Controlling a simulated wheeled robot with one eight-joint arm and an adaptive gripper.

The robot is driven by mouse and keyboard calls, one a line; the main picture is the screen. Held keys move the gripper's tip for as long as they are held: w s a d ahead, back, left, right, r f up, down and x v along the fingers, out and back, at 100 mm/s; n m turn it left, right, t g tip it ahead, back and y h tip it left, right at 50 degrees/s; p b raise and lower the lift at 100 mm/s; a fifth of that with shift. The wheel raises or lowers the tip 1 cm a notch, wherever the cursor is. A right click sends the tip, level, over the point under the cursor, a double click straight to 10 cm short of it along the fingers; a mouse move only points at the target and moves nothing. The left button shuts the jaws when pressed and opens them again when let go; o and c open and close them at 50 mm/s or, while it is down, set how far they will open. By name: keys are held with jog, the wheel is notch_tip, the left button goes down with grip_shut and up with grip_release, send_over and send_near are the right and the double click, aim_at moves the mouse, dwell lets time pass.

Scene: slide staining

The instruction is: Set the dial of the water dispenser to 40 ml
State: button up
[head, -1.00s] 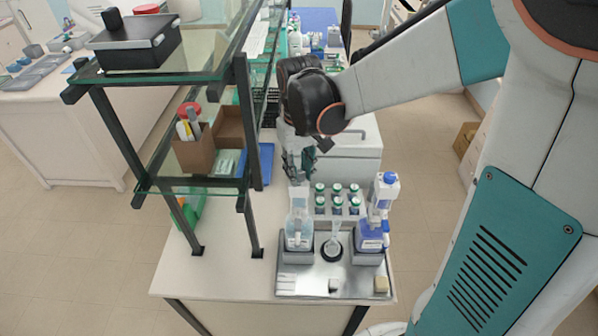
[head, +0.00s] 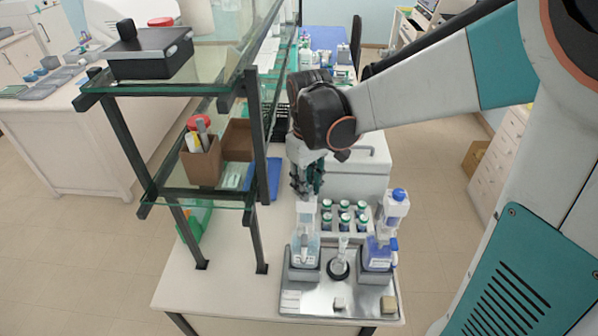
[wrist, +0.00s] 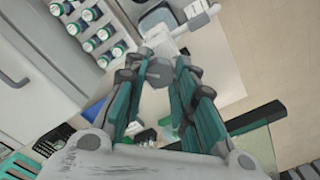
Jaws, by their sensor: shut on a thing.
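The water dispenser (head: 305,250) is the left bottle on the steel tray, with clear, pale-blue contents and a white top. Its white head also shows in the wrist view (wrist: 192,30). My gripper (head: 307,190) is at the top rear of this dispenser. In the wrist view my gripper's teal fingers (wrist: 160,70) are closed in around a small grey dial (wrist: 159,73). The fingers cover part of the dial, and its scale and setting cannot be read.
A second dispenser (head: 380,250) with blue liquid stands at the right of the tray (head: 320,300). A flask (head: 340,262) stands between the two. A rack of green-capped bottles (head: 345,215) is behind them. A glass shelf (head: 200,190) on dark posts stands close on the left.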

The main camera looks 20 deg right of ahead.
jog(key=o, duration=1.1)
jog(key=shift+c, duration=0.2)
notch_tip(320, 180, up, 12)
jog(key=shift+s+f, duration=0.1)
jog(key=shift+s, duration=0.05)
